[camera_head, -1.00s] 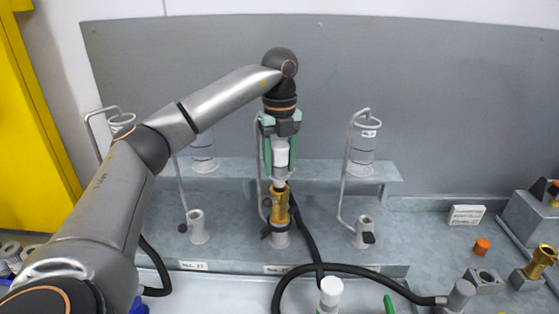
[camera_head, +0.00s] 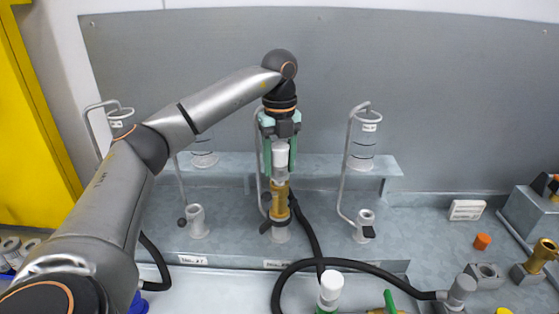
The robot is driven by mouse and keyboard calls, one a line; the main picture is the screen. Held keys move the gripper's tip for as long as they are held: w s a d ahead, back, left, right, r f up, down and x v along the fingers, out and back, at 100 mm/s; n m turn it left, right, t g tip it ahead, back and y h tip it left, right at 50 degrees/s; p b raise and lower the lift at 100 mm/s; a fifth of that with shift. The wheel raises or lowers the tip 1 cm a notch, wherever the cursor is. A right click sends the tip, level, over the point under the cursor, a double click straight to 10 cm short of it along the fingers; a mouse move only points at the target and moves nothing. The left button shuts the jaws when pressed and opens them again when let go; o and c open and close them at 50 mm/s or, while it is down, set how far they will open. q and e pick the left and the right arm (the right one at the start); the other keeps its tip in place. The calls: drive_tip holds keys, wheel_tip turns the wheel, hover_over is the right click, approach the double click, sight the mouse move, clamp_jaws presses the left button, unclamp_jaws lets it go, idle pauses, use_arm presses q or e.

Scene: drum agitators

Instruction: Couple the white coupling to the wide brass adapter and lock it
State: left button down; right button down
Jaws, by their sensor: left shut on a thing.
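My left gripper (camera_head: 280,150), with green fingers, points straight down in the middle of the view. It is shut on the white coupling (camera_head: 281,158), which it holds upright. The wide brass adapter (camera_head: 279,202) stands upright on the middle grey stand, directly below the coupling. The coupling's lower end meets the adapter's top; I cannot tell how far it is seated or whether it is locked. Dark levers show at the adapter's side and base. My right gripper is not in view.
Grey holders (camera_head: 198,221) and (camera_head: 365,226) with bent rods stand on both sides. A black hose (camera_head: 310,237) runs down from the middle stand. A white-capped bottle (camera_head: 331,287), orange cap (camera_head: 482,241) and another brass fitting (camera_head: 541,254) are at the front right. A grey panel stands behind.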

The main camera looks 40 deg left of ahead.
use_arm(q)
drive_tip(key=shift+f, duration=0.3)
drive_tip(key=shift+f+b, duration=0.3)
drive_tip(key=shift+f, duration=0.05)
idle(0.5)
drive_tip(key=shift+c, duration=1)
unclamp_jaws()
drive_tip(key=shift+c, duration=0.4)
drive_tip(key=shift+r, duration=0.1)
